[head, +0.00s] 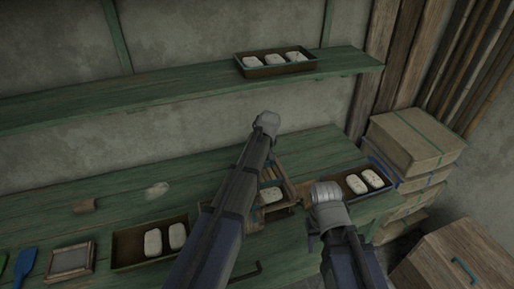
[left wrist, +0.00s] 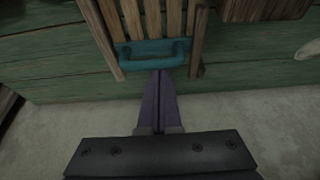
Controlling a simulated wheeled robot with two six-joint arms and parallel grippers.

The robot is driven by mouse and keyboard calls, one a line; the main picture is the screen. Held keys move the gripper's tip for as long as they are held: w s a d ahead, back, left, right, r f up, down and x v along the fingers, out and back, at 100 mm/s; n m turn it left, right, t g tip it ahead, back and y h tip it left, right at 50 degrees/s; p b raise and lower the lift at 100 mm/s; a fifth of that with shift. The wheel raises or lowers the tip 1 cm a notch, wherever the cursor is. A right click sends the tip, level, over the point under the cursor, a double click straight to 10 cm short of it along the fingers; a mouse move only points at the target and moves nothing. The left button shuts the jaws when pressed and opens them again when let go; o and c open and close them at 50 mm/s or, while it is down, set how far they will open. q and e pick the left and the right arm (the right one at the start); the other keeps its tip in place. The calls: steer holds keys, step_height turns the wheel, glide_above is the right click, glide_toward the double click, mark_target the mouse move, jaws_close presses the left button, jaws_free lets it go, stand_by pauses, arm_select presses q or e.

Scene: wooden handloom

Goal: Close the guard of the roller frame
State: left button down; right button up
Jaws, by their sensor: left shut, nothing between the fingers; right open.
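The roller frame (head: 290,190) stands on the green bench, partly hidden by my left arm in the head view. In the left wrist view a slatted wooden guard (left wrist: 133,18) with a teal handle (left wrist: 150,54) lies between two wooden side rails. My left gripper (left wrist: 160,75) is shut and empty. Its fingertips are at the lower edge of the handle; I cannot tell whether they touch. In the head view my left arm hides this gripper. My right gripper (head: 313,236) is only partly seen, to the right of the frame, with nothing seen in it.
Trays with pale blocks stand left (head: 121,246) and right (head: 345,182) of the frame, and another (head: 252,71) on the shelf (head: 180,93). Stacked boxes (head: 412,140) and a wooden crate (head: 462,262) stand at right. The bench (head: 110,190) is mostly clear at the back left.

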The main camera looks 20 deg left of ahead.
arm_select(q)
glide_above(268, 180)
steer(key=shift+s, duration=0.15)
stand_by(0.4)
steer(key=w+a, duration=0.1)
steer(key=w, duration=0.1)
steer(key=w+a+r+p, duration=0.1)
steer(key=shift+w+a, duration=0.15)
steer(key=shift+w, duration=0.2)
steer(key=p+v, duration=0.9)
steer(key=v, duration=0.1)
steer(key=shift+s+f, duration=0.1)
